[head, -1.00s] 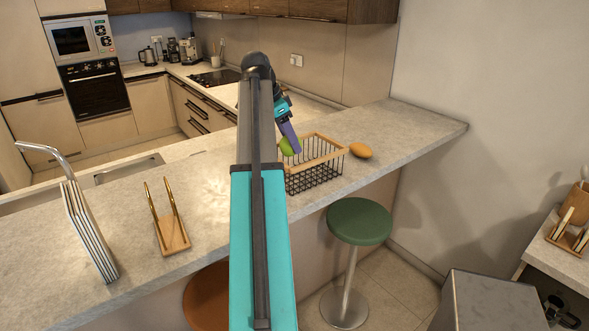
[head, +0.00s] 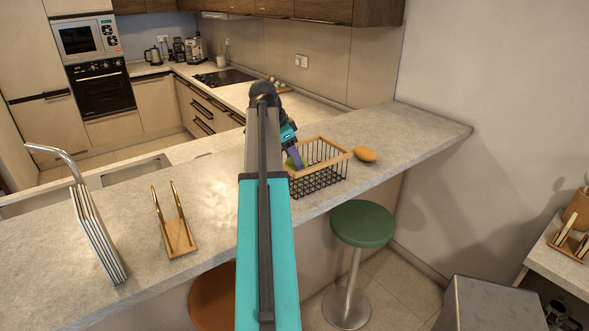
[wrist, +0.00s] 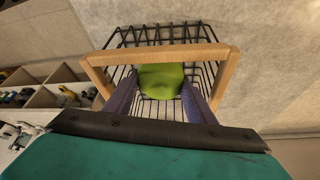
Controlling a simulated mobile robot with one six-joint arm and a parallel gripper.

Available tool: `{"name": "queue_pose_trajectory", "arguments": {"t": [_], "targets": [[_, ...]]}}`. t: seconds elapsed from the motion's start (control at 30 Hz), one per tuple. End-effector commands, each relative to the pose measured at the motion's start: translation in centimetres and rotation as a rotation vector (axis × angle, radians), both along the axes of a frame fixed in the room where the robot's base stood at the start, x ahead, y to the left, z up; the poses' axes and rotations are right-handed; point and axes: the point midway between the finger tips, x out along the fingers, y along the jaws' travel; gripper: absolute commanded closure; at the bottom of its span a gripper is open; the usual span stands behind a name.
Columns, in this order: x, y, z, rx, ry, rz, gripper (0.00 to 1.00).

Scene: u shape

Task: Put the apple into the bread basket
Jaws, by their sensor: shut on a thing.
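The green apple (wrist: 160,78) is between the two purple fingers of my gripper (wrist: 160,92) in the wrist view. My gripper is shut on it. The bread basket (head: 321,180), black wire with a wooden rim, stands on the counter. In the wrist view the basket's rim (wrist: 92,78) frames the apple and fingers, with the wire mesh behind them. In the head view my gripper (head: 296,163) is at the basket's left side, and the apple (head: 289,163) is mostly hidden by the arm and fingers. I cannot tell whether the apple touches the basket's bottom.
An orange-yellow oval item (head: 365,154) lies on the counter (head: 420,130) right of the basket. A wooden holder (head: 179,238) and a striped upright rack (head: 98,235) stand at the left. A green stool (head: 362,223) is in front. The counter's right end is clear.

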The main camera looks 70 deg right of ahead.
Motion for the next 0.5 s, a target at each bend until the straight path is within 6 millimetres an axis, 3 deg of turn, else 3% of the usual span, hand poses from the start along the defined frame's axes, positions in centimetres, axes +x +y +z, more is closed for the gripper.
{"name": "queue_pose_trajectory", "arguments": {"t": [0.3,0.5], "targets": [[0.0,0.1,-2.7,0.002,0.001,0.0,0.79],[0.1,0.1,-3.2,0.0,0.0,0.001,0.79]]}}
